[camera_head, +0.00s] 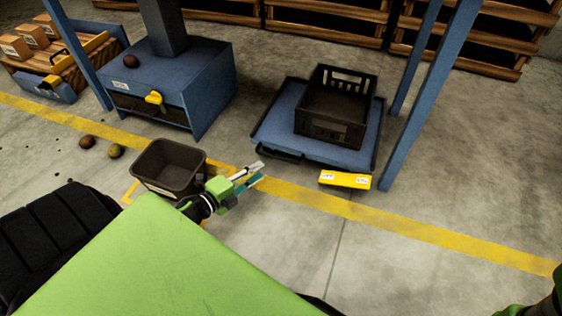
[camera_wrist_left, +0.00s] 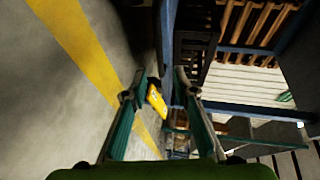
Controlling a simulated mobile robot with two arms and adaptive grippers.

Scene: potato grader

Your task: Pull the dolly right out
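The dolly (camera_head: 275,115) is a low blue platform on the floor, right of centre in the head view. It carries a black slatted crate (camera_head: 331,130), and a dark handle (camera_head: 280,155) runs along its near left edge. My left gripper (camera_head: 259,172) is in front of the dolly's near left corner, apart from the handle. Its two fingers are spread with nothing held, as the left wrist view also shows (camera_wrist_left: 160,82). The dolly's wheels are hidden.
A yellow labelled block (camera_head: 345,180) is at the dolly's near right corner, beside a blue post (camera_head: 418,100). A dark bin (camera_head: 168,165) stands left of my gripper. A blue cabinet (camera_head: 180,85) is behind it. Floor right of the yellow line is clear.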

